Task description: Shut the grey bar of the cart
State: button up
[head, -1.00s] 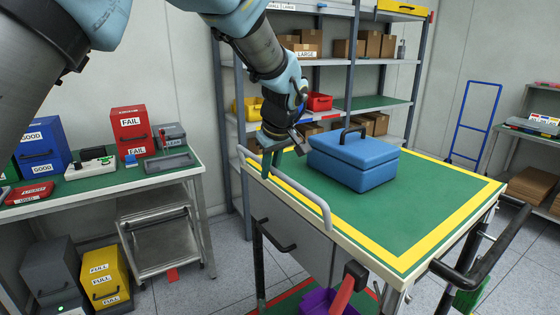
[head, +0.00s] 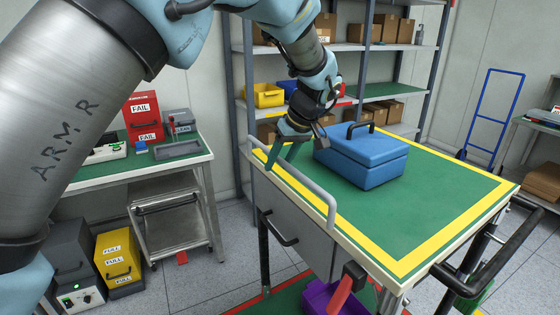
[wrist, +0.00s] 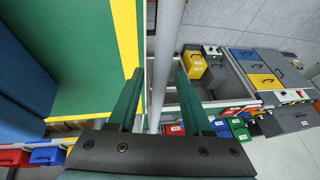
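The grey bar (head: 304,180) runs along the left edge of the cart's top (head: 420,215), with its near end bent down at the front corner. My gripper (head: 281,162) is over the far part of the bar, with its green fingers pointing down. In the wrist view the bar (wrist: 164,62) passes between the two spread fingers of my gripper (wrist: 159,78), one on each side. The gripper is open, and I see no clear grip on the bar. Whether the fingers touch it I cannot tell.
A blue toolbox (head: 362,157) stands on the cart just right of my gripper. A black push handle (head: 490,255) is at the cart's right end. A workbench (head: 150,175) stands to the left and shelving (head: 375,98) behind. Floor shows between cart and bench.

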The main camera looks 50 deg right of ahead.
jog(key=shift+s+r, duration=0.1)
jog(key=b+v, duration=0.3)
jog(key=v, duration=0.7)
jog(key=shift+r, duration=0.3)
jog(key=shift+s, duration=0.1)
jog(key=w+a+f+n+g, duration=0.15)
jog(key=w+a+f, duration=0.25)
jog(key=w+a, duration=0.8)
jog(key=w+a+f+m+g, duration=0.1)
jog(key=w+a+f+g, duration=0.15)
jog(key=w+a, duration=0.95)
jog(key=s+a+f, duration=0.2)
jog(key=s+a, duration=0.1)
jog(key=a, duration=0.7)
jog(key=s+a+f+n, duration=0.1)
jog(key=s+a+f, duration=0.2)
jog(key=a, duration=0.8)
jog(key=s+a+f+n, duration=0.1)
jog(key=s+a+f, duration=0.1)
jog(key=a, duration=0.9)
jog(key=shift+s+f+t+h, duration=0.3)
jog(key=shift+s+f+h, duration=0.1)
jog(key=shift+s, duration=0.15)
